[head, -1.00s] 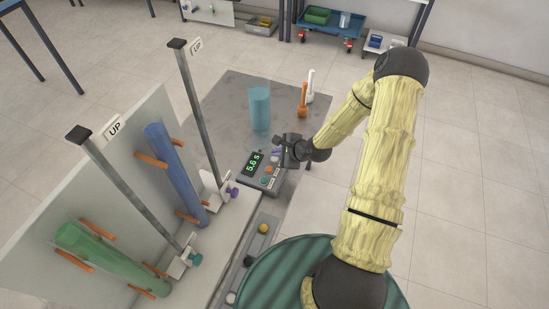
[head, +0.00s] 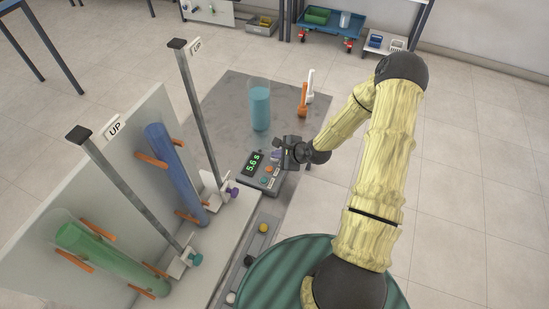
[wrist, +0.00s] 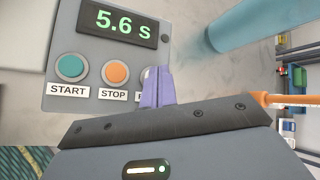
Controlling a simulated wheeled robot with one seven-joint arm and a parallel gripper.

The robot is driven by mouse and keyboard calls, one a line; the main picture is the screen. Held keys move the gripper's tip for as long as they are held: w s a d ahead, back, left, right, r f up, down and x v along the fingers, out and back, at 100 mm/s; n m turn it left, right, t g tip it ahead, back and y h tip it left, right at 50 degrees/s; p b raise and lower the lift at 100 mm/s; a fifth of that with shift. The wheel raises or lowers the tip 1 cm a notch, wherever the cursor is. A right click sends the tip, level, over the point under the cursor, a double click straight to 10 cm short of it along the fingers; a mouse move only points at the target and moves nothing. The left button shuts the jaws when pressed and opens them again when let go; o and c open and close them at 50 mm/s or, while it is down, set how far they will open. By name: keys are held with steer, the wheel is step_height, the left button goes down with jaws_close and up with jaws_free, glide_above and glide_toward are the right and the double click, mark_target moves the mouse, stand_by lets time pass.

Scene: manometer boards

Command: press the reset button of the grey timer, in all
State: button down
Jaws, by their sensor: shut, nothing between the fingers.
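The grey timer (head: 266,170) lies on the dark table, its green display reading 5.6 s. In the wrist view the timer (wrist: 75,45) shows a teal START button (wrist: 70,68) and an orange STOP button (wrist: 115,73). To the right of STOP, a third button is mostly hidden behind my fingers, and only the first part of its label shows. My gripper (head: 280,154) is shut and empty, its purple fingers (wrist: 157,88) over that third button. I cannot tell whether the fingertips touch it.
A blue beaker (head: 260,108) stands on the table behind the timer. Orange and white upright items (head: 303,100) stand farther back right. The board with blue (head: 175,175) and green (head: 105,258) tubes and two tall posts stands at left.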

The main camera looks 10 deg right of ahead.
mark_target(277, 160)
steer(key=shift+f, duration=0.3)
steer(key=shift+r, duration=0.1)
stand_by(0.4)
steer(key=shift+r+p, duration=0.7)
steer(key=shift+p, duration=0.15)
steer(key=shift+r, duration=0.15)
step_height(277, 160, up, 5)
steer(key=p, duration=0.5)
stand_by(0.5)
